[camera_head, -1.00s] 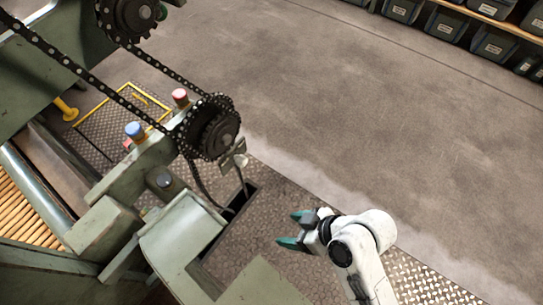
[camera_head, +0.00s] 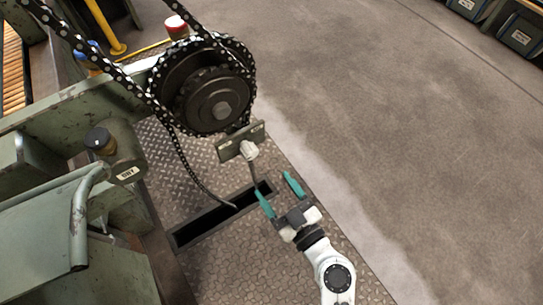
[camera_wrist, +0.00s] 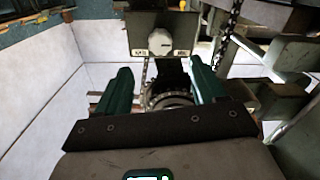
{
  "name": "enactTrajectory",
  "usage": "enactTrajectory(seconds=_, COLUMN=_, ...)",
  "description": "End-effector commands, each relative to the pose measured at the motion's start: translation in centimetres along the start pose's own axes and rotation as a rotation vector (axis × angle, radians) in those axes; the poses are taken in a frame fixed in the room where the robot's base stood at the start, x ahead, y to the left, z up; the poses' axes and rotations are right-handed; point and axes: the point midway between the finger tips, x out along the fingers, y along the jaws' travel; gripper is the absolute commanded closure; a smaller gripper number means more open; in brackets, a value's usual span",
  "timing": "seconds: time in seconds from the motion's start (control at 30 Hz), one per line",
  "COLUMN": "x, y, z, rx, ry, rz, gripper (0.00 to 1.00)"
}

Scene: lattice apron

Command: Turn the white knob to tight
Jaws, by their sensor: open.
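The white knob (camera_head: 249,150) sits on a small grey-green plate (camera_head: 229,151) just below the big sprocket. In the wrist view the knob (camera_wrist: 160,42) faces me, centred on its plate between two small labels too small to read. My gripper (camera_head: 278,194) has teal fingers spread apart with nothing between them. It is below and slightly right of the knob in the head view, pointing towards it and apart from it. In the wrist view the knob shows just above and beyond the gap between the fingertips (camera_wrist: 160,72).
A black chain runs over the large sprocket (camera_head: 209,88) and hangs down to a dark slot (camera_head: 220,218) in the tread-plate floor. A black knob (camera_head: 98,138) sits on a labelled green block at left. Open concrete floor (camera_head: 400,130) lies to the right.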

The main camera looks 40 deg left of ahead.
Motion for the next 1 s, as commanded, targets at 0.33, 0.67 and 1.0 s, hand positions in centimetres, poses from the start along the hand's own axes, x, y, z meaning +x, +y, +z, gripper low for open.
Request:
enactTrajectory(seconds=0.33, x=5.0, y=-0.1, z=-0.2, rx=-0.002, ry=0.003, rz=-0.004, gripper=0.31)
enactTrajectory(seconds=0.67, x=9.8, y=-0.1, z=-0.1, rx=0.000, ry=0.001, rz=-0.003, gripper=0.31)
enactTrajectory(seconds=1.0, x=10.7, y=0.0, z=-0.1, rx=0.000, ry=0.000, rz=-0.001, gripper=0.31)
